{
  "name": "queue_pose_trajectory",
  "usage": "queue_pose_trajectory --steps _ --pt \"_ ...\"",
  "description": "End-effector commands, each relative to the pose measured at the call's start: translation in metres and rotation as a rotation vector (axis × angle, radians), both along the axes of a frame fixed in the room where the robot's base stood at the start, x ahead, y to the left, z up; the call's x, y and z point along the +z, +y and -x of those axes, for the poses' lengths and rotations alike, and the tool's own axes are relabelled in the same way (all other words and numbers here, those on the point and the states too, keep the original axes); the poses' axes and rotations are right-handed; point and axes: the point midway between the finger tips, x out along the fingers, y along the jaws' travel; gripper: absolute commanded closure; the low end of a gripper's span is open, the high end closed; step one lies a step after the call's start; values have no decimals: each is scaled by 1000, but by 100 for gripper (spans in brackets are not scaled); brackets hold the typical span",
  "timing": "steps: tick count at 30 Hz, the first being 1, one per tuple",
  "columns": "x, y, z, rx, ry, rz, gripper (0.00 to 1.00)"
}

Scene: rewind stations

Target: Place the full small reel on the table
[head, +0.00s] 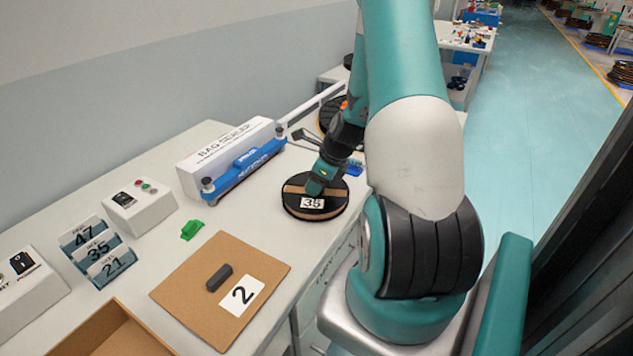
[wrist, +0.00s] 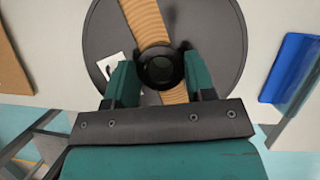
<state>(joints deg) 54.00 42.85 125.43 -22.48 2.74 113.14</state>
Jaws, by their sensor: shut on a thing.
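The small reel (head: 297,207) is a black disc with a tan band across its top and a white label reading 35. It lies flat at table height on the white table (head: 200,222), near its right edge. In the wrist view the reel (wrist: 215,30) fills the upper middle, with a round black hub (wrist: 160,68) at its centre. My gripper (head: 318,182) is above the reel, its two teal fingers (wrist: 160,82) shut on the hub from both sides. I cannot tell whether the reel's underside touches the table.
A bag sealer (head: 228,155) stands behind the reel to the left. A brown board (head: 210,272) with a black block and a card reading 2 lies in front. A green clip (head: 192,229) and numbered card holders (head: 95,252) are further left. Bare table surrounds the reel's left side.

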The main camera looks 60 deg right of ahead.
Motion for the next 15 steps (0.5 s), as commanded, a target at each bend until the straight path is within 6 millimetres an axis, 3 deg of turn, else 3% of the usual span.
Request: queue_pose_trajectory --steps 10,11,13,15 --pt "-3 0 -1 1 -2 1 92" --pt "-3 0 0 0 -1 1 46" --pt "-3 0 0 0 0 1 30" --pt "-3 0 0 0 -1 1 25"
